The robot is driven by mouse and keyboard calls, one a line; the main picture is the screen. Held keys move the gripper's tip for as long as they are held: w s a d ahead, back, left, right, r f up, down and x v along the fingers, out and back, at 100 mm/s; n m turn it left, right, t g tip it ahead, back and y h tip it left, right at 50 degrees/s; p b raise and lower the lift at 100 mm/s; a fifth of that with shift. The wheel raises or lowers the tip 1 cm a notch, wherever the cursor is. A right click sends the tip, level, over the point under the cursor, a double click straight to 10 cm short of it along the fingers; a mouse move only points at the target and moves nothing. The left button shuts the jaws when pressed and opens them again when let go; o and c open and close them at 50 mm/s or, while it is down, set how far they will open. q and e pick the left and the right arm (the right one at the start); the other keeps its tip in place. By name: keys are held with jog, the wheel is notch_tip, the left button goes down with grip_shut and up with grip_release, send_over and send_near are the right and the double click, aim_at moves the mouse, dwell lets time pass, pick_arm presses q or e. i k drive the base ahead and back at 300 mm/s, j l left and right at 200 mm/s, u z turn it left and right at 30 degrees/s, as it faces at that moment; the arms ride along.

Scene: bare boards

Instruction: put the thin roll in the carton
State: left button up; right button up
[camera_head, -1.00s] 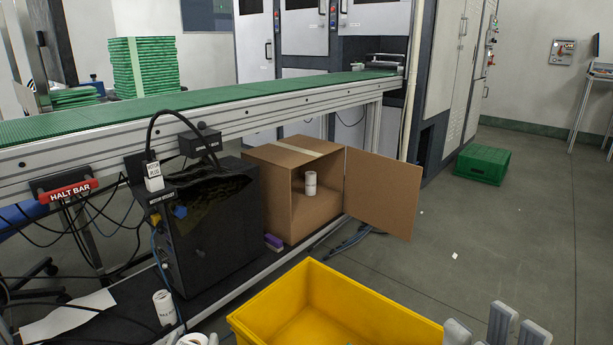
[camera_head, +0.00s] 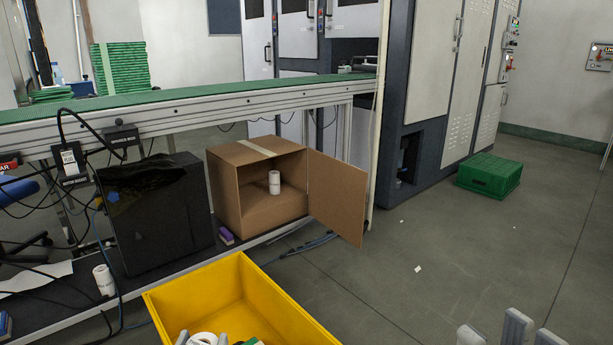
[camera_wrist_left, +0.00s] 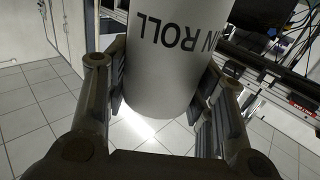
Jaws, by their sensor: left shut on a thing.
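My left gripper (camera_head: 202,335) is at the bottom edge of the head view, shut on a white roll (camera_head: 204,340). In the left wrist view the roll (camera_wrist_left: 172,65) sits between the fingers, with dark lettering ending in "N ROLL"; the rest of its label is cut off. The carton (camera_head: 232,193) is a brown cardboard box on the low shelf, its front open and its flap (camera_head: 336,198) swung out to the right. A white roll (camera_head: 274,183) stands upright inside it. My right gripper (camera_head: 503,332) is at the bottom right, fingers apart, nothing seen between them.
A yellow bin (camera_head: 285,312) stands in front of the carton, close to my left gripper. Another white roll (camera_head: 104,281) stands on the shelf at left, near a black machine (camera_head: 160,220). A purple block (camera_head: 226,236) lies by the carton. The green conveyor (camera_head: 200,96) runs above. Floor at right is mostly clear.

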aim_at(252, 201)
jog(key=i+l, duration=0.2)
jog(key=l, duration=0.15)
jog(key=i+l+u, duration=0.1)
jog(key=l, duration=0.3)
jog(key=i+l, duration=0.3)
jog(key=i+l+u, duration=0.1)
jog(key=l, duration=0.35)
jog(key=i+l, duration=0.45)
jog(key=i, duration=0.25)
jog(key=i+l+u, duration=0.15)
jog(key=i, duration=0.3)
jog(key=i+l, duration=0.2)
jog(key=i, duration=0.2)
jog(key=i+l+u, duration=0.1)
jog(key=i+l, duration=0.15)
jog(key=i, duration=0.15)
jog(key=i+j, duration=0.1)
jog(key=i, duration=0.65)
